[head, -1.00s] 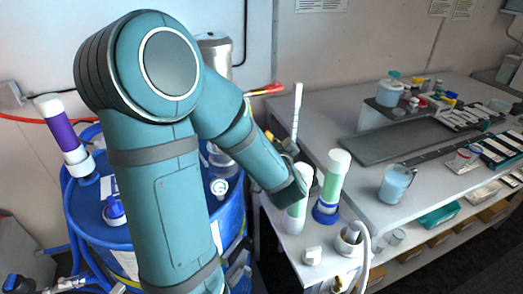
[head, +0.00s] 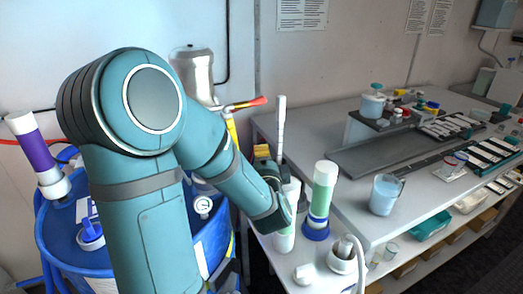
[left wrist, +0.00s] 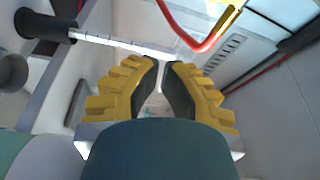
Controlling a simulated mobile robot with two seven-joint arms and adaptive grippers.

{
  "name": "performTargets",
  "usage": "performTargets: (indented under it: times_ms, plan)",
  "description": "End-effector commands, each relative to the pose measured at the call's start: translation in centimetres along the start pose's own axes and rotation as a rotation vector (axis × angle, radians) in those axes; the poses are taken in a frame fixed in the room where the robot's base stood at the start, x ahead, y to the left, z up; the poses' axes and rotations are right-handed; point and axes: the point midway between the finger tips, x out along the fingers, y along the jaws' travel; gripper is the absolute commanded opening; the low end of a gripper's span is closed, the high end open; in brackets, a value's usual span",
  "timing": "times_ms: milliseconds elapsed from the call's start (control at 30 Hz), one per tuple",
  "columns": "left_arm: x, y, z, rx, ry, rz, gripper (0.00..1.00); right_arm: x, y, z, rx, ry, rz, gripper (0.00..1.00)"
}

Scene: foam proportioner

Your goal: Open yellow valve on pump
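A yellow lever with a red tip (head: 248,102) stands beside a silver cylinder (head: 195,72), above a yellow upright part (head: 232,128); I take this for the pump's valve. In the left wrist view a bent red and yellow bar (left wrist: 208,42) crosses beyond my fingertips; it may be the same lever. My left gripper (left wrist: 163,64) has yellow fingers with dark pads, a narrow gap between them and nothing held. In the head view my left arm hides most of that gripper and part of the pump. My right gripper is out of view.
A blue drum (head: 62,245) stands at left, with a purple and white tube (head: 35,150) on it. A white-capped green tube (head: 321,195) stands on the bench (head: 350,215) near my left wrist. A blue beaker (head: 385,193) is farther right.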

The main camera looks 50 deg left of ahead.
Motion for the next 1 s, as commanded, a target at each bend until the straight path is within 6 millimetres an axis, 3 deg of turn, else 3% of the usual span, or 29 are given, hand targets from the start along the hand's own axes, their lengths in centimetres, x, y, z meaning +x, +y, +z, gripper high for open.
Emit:
performTargets:
  times_ms: [33,433,500,700,1000]
  plan:
    - [0.4,-0.4,0.0,0.004,-0.001,0.003,0.00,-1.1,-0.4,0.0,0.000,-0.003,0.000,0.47]
    - [8.2,0.2,0.1,0.000,-0.002,-0.001,0.00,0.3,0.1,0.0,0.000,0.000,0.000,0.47]
    - [7.4,0.2,1.6,0.000,-0.004,0.000,0.00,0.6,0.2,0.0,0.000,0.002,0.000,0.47]
    - [6.7,0.1,3.4,-0.001,0.000,0.000,0.00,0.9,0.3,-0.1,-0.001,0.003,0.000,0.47]
    - [6.5,0.1,3.9,-0.001,0.000,0.000,0.00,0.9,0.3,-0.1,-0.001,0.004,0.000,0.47]
